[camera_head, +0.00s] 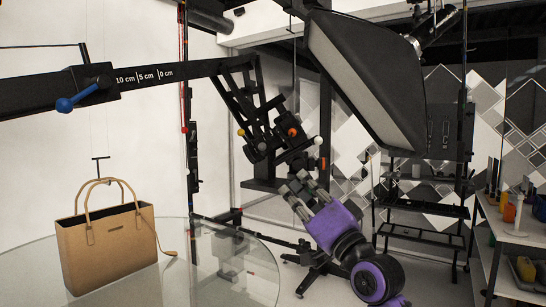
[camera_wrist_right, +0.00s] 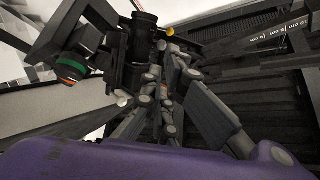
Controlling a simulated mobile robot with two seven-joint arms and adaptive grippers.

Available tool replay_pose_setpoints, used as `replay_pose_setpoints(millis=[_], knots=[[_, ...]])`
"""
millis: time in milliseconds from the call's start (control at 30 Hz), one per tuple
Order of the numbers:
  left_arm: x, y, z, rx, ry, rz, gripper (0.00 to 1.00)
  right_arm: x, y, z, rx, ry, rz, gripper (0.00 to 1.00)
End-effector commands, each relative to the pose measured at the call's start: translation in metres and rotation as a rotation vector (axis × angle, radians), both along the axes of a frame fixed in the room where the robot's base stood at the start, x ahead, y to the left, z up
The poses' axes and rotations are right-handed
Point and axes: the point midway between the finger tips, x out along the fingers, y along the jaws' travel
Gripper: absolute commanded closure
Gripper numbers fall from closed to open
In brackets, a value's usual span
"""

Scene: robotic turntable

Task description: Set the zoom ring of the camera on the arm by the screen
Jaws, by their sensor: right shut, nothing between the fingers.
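The camera arm (camera_head: 190,70) comes in from the left and ends in a dark cluster of brackets and joints, the camera head assembly (camera_head: 262,135), with orange and pale knobs. I cannot make out the zoom ring in the head view. In the right wrist view a black, lens-like cylinder (camera_wrist_right: 141,45) stands just beyond the fingertips; I cannot tell whether they touch it. My right gripper (camera_head: 293,188) is below and right of the assembly, pointing up-left, shut and empty. Its grey fingers also show in the wrist view (camera_wrist_right: 163,82). My left gripper is out of view.
A glass turntable (camera_head: 245,275) carries a tan handbag (camera_head: 110,245) at lower left. A large softbox (camera_head: 365,75) hangs above and right of my right gripper. A dark stand with shelves (camera_head: 425,210) and a side shelf with coloured items (camera_head: 515,235) are at right.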

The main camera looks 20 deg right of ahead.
Motion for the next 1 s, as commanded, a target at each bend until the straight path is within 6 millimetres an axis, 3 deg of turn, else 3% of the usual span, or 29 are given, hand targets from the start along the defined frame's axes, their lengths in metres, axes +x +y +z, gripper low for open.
replay_pose_setpoints(millis=[600,1000], knots=[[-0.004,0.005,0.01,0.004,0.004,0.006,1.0,0.099,0.027,0.056,-0.005,-0.006,-0.002,1.0],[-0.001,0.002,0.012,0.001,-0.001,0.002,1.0,0.114,0.03,0.06,-0.005,-0.005,-0.004,1.0]])
